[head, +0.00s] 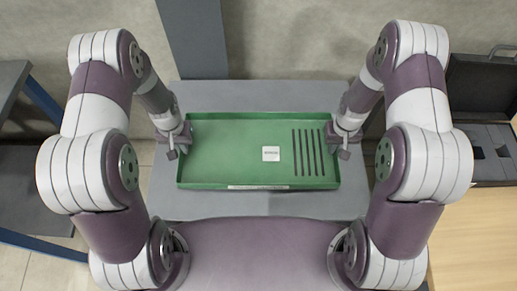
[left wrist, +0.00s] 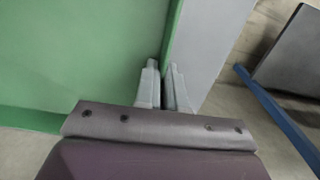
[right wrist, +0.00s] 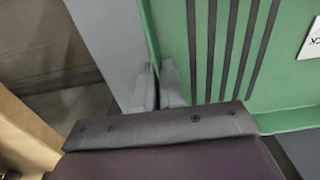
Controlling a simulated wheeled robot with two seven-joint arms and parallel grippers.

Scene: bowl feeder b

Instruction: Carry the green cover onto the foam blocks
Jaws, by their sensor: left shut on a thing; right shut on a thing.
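The green cover (head: 230,150) is a shallow tray shape with raised edges, a white label (head: 271,153) and several dark slots towards its right end. It lies level in front of me, over a grey surface; I cannot tell whether it touches it. My left gripper (head: 182,142) is shut on its left edge, and the left wrist view shows the fingers (left wrist: 164,88) on both sides of the green rim. My right gripper (head: 338,142) is shut on its right edge, with the fingers (right wrist: 161,86) across the rim. I cannot make out the foam blocks for certain.
The grey surface (head: 255,205) extends around the cover. An open dark case (head: 485,85) with dark grey blocks inside stands at the right, beside a wooden top (head: 475,230). A dark table with a blue frame (head: 40,100) stands at the left. A dark grey post or panel (head: 193,40) is behind.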

